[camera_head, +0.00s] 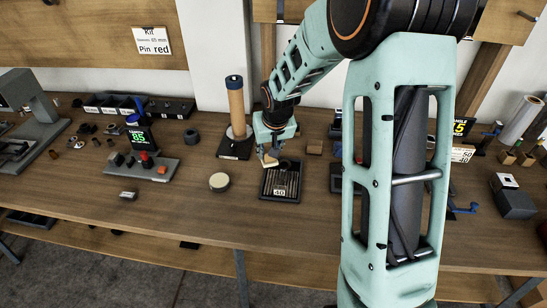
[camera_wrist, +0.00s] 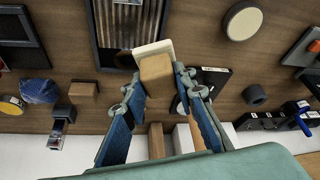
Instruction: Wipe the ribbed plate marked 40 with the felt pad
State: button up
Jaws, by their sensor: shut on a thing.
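The ribbed plate (camera_head: 281,184) lies in a dark frame on the workbench, with a "40" label on its front edge. In the wrist view its grey ribs (camera_wrist: 128,22) show at the top. My gripper (camera_head: 269,150) is over the plate's back edge, pointing down. It is shut on the wooden block of the felt pad (camera_head: 268,161). In the wrist view my gripper's fingers (camera_wrist: 158,82) hold the block's sides, and the cream felt (camera_wrist: 153,50) sits beyond the block, overlapping the frame's edge. I cannot tell whether the felt touches the plate.
A round cream-topped tin (camera_head: 219,182) stands left of the plate. A tall wooden cylinder on a dark base (camera_head: 236,150) stands behind it. A small wooden block (camera_head: 314,147) lies to the right. The bench in front of the plate is clear.

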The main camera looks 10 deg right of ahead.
jog(key=shift+d+f, duration=0.2)
jog(key=shift+f, duration=0.15)
